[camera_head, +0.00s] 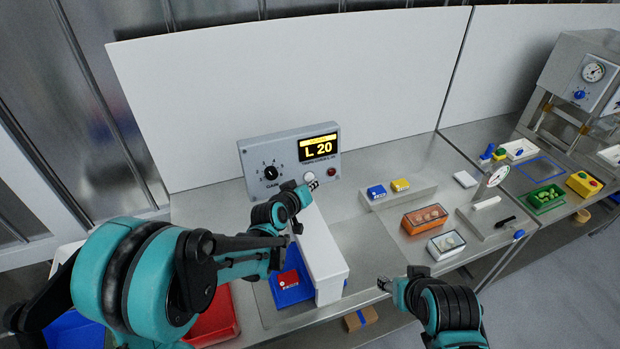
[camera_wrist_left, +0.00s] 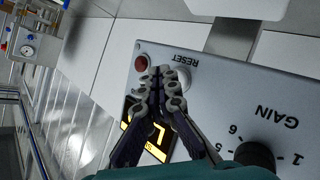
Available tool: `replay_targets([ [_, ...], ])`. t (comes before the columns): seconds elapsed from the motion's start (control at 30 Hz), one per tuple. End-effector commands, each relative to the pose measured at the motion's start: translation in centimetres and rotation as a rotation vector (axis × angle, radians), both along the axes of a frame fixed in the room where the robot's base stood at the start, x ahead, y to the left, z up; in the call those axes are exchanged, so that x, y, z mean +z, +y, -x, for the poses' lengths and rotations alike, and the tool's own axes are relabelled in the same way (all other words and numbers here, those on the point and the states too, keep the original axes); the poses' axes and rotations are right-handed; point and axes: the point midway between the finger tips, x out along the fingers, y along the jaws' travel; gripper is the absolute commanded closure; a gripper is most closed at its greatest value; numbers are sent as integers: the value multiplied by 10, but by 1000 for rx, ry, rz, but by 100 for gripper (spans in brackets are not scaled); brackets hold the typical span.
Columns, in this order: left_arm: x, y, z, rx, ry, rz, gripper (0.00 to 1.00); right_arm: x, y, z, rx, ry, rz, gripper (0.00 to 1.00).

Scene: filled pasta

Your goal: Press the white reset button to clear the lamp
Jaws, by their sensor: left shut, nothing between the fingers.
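The grey control panel (camera_head: 262,158) stands at the back of the bench, with a black gain knob (camera_head: 270,172) and a display (camera_head: 318,147) reading "L 20". The white reset button (camera_head: 309,177) sits low on the panel, left of the red lamp (camera_head: 331,172). In the left wrist view the panel is upside down. There, the shut, empty left gripper (camera_wrist_left: 165,73) lies in front of the panel between the lamp (camera_wrist_left: 141,63) and the button (camera_wrist_left: 184,76), and partly covers the button. Contact cannot be told. My right gripper (camera_head: 385,285) is near the bench's front edge.
A long white block (camera_head: 322,250) lies below my left gripper, beside a blue tray (camera_head: 290,292). Bare steel shows right of the white block.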

Motion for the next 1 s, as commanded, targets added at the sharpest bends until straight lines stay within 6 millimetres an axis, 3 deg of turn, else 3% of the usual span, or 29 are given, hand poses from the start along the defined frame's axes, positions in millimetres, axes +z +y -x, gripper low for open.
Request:
replay_targets([
  [1.0,-2,5,-11,0,0,0,100,-6,0,0,0,0,0,52],
])
